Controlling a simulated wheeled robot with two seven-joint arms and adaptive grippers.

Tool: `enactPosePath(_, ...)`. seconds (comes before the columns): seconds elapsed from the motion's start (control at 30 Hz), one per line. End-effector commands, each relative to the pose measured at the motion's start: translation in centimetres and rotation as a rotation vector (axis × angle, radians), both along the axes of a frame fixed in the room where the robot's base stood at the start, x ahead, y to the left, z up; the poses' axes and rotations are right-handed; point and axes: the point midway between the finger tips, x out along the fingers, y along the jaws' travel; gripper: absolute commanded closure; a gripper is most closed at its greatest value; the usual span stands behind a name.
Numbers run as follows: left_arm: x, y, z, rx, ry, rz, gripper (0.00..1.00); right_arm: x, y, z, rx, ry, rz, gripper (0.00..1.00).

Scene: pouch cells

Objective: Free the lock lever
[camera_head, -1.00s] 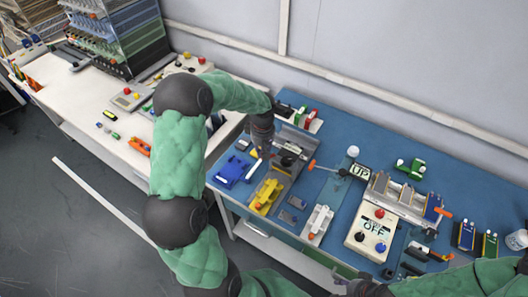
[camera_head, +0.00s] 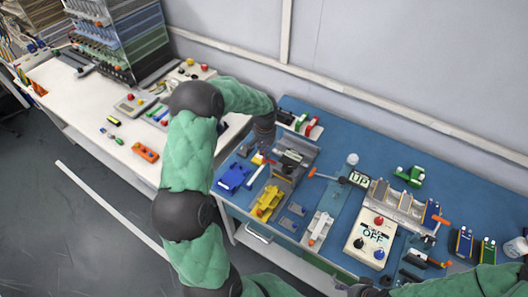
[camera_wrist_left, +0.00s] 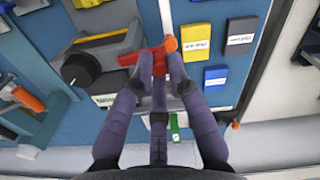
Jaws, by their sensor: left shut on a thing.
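In the left wrist view my left gripper (camera_wrist_left: 160,58) has its two fingertips closed on a red lever (camera_wrist_left: 134,58) with an orange end (camera_wrist_left: 171,43). The lever lies beside a grey device with a yellow strip and a round black knob (camera_wrist_left: 81,69). In the head view the left gripper (camera_head: 267,148) points down at the back left of the blue table, by a grey fixture (camera_head: 297,147). The wrist hides much of the grip there.
A blue block (camera_head: 234,177) and a yellow clamp (camera_head: 267,201) stand in front of the gripper. An orange-ended lever with an UP sign (camera_head: 358,179) and an OFF box (camera_head: 370,236) are to the right. The wall runs close behind the table.

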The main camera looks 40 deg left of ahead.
Motion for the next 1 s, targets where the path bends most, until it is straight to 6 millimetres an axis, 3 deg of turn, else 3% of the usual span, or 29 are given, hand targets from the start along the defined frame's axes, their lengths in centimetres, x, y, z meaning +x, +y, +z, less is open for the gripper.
enactPosePath(0.77, 0.39, 0.03, -0.03, 0.000, 0.001, -0.096, 1.00, 0.00, 0.00, 0.27, 0.000, 0.000, 0.000, 0.57)
enactPosePath(0.8, 0.39, 0.03, -0.03, 0.000, 0.001, -0.096, 0.72, 0.00, 0.00, 0.28, 0.000, 0.000, 0.000, 0.57)
enactPosePath(0.83, 0.39, 0.03, -0.03, 0.000, 0.001, -0.096, 0.63, 0.00, 0.00, 0.28, 0.000, 0.000, 0.000, 0.57)
enactPosePath(0.87, 0.40, 0.03, -0.03, 0.000, 0.000, -0.095, 0.59, 0.00, 0.00, 0.28, 0.000, 0.000, 0.000, 0.57)
enactPosePath(1.0, 0.40, 0.04, -0.02, 0.000, 0.000, -0.095, 0.59, 0.00, 0.00, 0.28, 0.000, 0.000, 0.000, 0.57)
